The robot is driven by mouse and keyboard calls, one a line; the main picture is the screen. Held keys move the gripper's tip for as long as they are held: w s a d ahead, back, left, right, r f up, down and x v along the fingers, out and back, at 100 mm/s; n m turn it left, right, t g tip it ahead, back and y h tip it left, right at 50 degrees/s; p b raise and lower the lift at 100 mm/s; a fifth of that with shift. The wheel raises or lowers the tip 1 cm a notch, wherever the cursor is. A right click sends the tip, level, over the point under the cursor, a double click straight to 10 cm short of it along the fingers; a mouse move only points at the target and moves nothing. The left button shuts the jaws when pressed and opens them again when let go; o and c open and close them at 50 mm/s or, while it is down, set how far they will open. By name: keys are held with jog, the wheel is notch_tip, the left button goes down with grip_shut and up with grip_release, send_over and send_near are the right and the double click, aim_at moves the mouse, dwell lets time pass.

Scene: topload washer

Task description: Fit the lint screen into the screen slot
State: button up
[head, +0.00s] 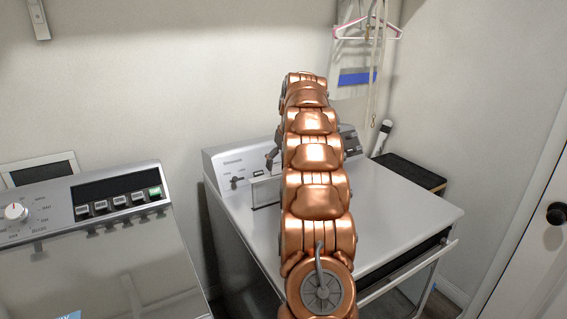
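My copper arm reaches away from me over the right-hand machine and hides much of its top and control panel. Part of my gripper (272,160) shows just left of the arm, in front of that panel; its fingertips are small and partly hidden, so I cannot tell if it is open or shut. Just below it is a thin, pale, upright rectangular piece with a dark edge (265,191), which looks like the lint screen (265,191). I cannot tell whether the gripper touches it. I cannot make out the screen slot, which may be behind my arm.
The right-hand white machine (400,205) has a clear top right of my arm and a front handle (410,270). A second machine (110,255) with a knob and buttons stands at left, with a gap between. Hangers (367,35) hang at back right; a door (535,260) is at right.

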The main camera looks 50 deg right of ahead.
notch_tip(320, 180, down, 10)
jog(key=b, duration=0.5)
jog(key=shift+f, duration=0.2)
dwell(4.0)
jog(key=o, duration=0.9)
jog(key=shift+r, duration=0.1)
jog(key=v, duration=1.1)
jog(key=shift+s+r, duration=0.2)
jog(key=shift+r, duration=0.15)
